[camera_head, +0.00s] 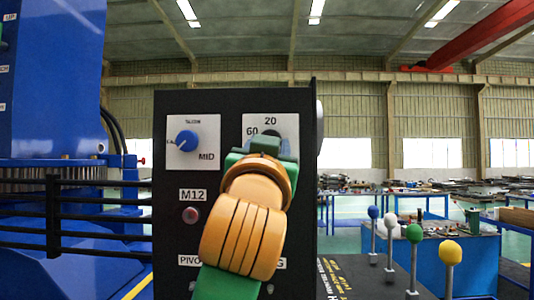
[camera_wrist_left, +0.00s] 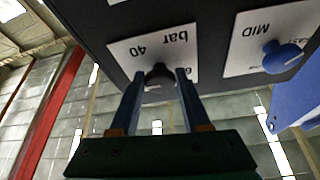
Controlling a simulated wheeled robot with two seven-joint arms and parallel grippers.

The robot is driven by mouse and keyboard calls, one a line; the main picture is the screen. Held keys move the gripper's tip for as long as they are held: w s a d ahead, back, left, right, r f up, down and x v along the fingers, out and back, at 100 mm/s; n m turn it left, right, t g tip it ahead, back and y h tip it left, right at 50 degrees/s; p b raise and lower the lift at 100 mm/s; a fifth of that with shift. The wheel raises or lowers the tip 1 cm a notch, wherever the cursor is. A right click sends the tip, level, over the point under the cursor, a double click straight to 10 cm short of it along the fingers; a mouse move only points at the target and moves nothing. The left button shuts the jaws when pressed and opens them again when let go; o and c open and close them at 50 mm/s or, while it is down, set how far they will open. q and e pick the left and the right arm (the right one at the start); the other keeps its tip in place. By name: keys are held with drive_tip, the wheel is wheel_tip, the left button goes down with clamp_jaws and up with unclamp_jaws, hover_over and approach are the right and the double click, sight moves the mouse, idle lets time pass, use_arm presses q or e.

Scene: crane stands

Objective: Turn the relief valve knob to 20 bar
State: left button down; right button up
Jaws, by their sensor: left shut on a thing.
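The relief valve knob (camera_head: 270,133) is a dark knob on a white dial plate at the upper right of the black panel. My left arm and gripper (camera_head: 268,146) cover most of it in the head view. The marks 20 and 60 show above and left of it. In the left wrist view, the knob (camera_wrist_left: 158,72) sits between the two fingers of my left gripper (camera_wrist_left: 160,79), which is shut on it. The words "bar" and "40" appear upside down there. The knob's pointer is hidden, so its setting cannot be read. My right gripper is not in view.
A blue knob (camera_head: 187,141) on a plate marked MID is left of the valve dial. A red button (camera_head: 191,215) is below it. Levers with blue, white, green and yellow (camera_head: 450,252) balls stand to the right. A blue crane column (camera_head: 60,80) is at left.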

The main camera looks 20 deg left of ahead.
use_arm(q)
drive_tip(key=shift+d+r+n+y, duration=0.1)
drive_tip(key=shift+n+y, duration=0.7)
drive_tip(key=shift+n, duration=0.5)
drive_tip(key=shift+c, duration=1.9)
unclamp_jaws()
drive_tip(key=shift+s, duration=0.15)
drive_tip(key=b+v, duration=0.4)
drive_tip(key=v, duration=0.3)
drive_tip(key=shift+b, duration=0.4)
